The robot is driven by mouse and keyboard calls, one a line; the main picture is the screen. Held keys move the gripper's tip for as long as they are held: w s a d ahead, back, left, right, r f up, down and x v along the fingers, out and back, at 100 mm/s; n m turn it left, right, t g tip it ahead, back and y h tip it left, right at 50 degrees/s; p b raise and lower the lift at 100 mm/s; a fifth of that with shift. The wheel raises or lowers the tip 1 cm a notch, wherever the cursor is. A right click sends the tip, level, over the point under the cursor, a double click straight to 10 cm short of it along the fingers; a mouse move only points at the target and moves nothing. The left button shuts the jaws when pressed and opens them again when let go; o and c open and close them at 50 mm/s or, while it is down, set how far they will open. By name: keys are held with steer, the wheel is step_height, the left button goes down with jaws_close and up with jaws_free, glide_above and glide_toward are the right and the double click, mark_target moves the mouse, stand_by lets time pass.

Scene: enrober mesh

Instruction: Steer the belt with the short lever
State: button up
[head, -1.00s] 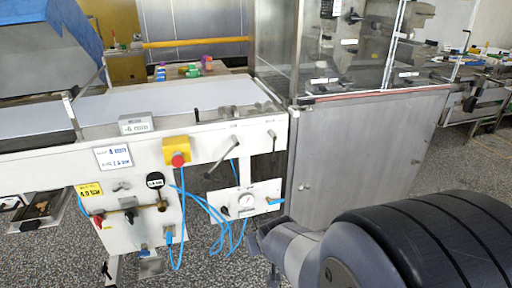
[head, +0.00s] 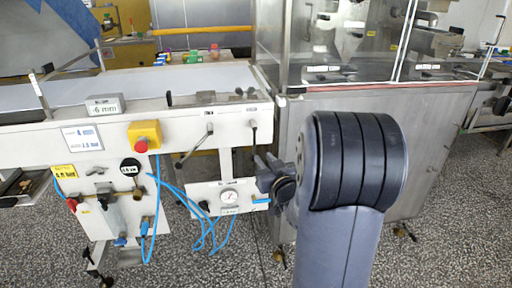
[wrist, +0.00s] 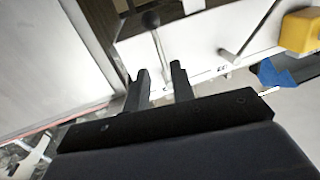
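The short lever (head: 252,130) hangs nearly straight down near the right end of the white machine front. A longer lever (head: 194,148), slanting down to the left, is left of it. My gripper (head: 266,172) is in front of and below the short lever in the head view. In the wrist view my two dark fingers (wrist: 160,84) are apart with nothing between them. The short lever (wrist: 156,42) shows just beyond their tips, and the longer lever (wrist: 243,30) is to the right. The display (head: 104,106) above the belt (head: 150,84) appears to read -6 mm.
A yellow box with a red button (head: 143,136) sits on the machine front. A gauge panel (head: 226,197) with blue hoses is below the levers, close to my gripper. A steel cabinet (head: 430,140) stands right, behind my arm. Speckled floor is open in front.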

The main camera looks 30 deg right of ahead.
mark_target(254, 146)
steer(key=w, duration=0.9)
steer(key=shift+d, duration=0.35)
steer(key=shift+s, duration=0.1)
jaws_close()
